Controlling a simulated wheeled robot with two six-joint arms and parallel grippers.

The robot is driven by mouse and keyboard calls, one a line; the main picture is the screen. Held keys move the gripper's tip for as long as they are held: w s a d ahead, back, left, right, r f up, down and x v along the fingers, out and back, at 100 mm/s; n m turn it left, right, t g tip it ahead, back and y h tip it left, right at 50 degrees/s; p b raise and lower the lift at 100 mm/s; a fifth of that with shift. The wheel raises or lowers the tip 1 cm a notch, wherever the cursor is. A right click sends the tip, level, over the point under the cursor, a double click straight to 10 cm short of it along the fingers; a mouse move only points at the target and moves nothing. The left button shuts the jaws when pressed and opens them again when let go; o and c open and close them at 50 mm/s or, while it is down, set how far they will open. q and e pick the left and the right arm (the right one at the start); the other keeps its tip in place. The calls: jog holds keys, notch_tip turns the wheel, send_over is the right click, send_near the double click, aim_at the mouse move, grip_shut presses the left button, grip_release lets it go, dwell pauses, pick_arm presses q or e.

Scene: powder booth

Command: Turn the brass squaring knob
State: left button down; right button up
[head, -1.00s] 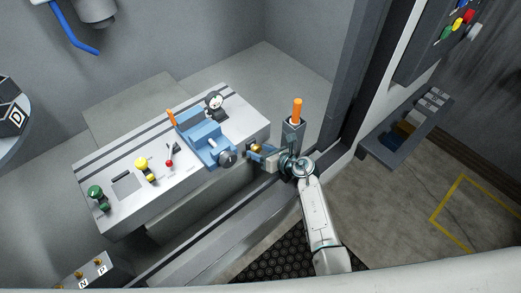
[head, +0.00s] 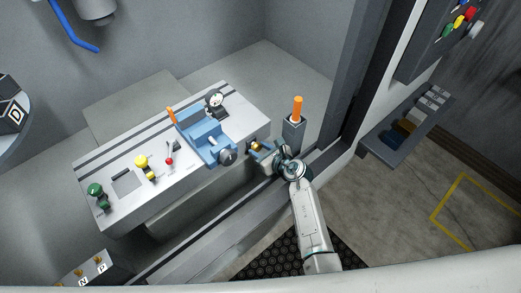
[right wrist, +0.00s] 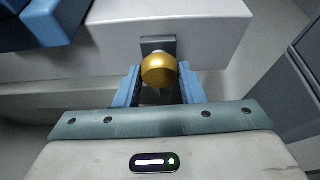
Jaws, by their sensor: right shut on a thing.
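The brass squaring knob (right wrist: 159,70) sits on a dark mounting plate on the front face of the grey bench, in the right wrist view. My right gripper (right wrist: 160,80) has its two blue fingers on either side of the knob and is shut on it. In the head view the right gripper (head: 262,149) reaches in from the lower right to the bench's right end, and the knob (head: 257,146) shows small between its fingers. My left gripper is not in view.
The bench (head: 120,216) carries a blue vise (head: 207,139), a dial gauge (head: 214,101), and green (head: 95,191), yellow and red knobs. A grey post with an orange handle (head: 297,108) stands close to my right gripper. A shelf (head: 376,150) is at the right.

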jog(key=shift+n+t, duration=0.3)
jog(key=shift+n, duration=0.2)
jog(key=o, duration=1)
jog(key=shift+s, duration=0.1)
jog(key=b+v, duration=0.2)
jog(key=v, duration=0.7)
jog(key=shift+s+d+r+b, duration=0.15)
jog(key=shift+s+r+b, duration=0.05)
jog(key=shift+s+b, duration=0.15)
jog(key=shift+s+d+r, duration=0.2)
jog(key=shift+s+r, duration=0.05)
jog(key=shift+s, duration=0.05)
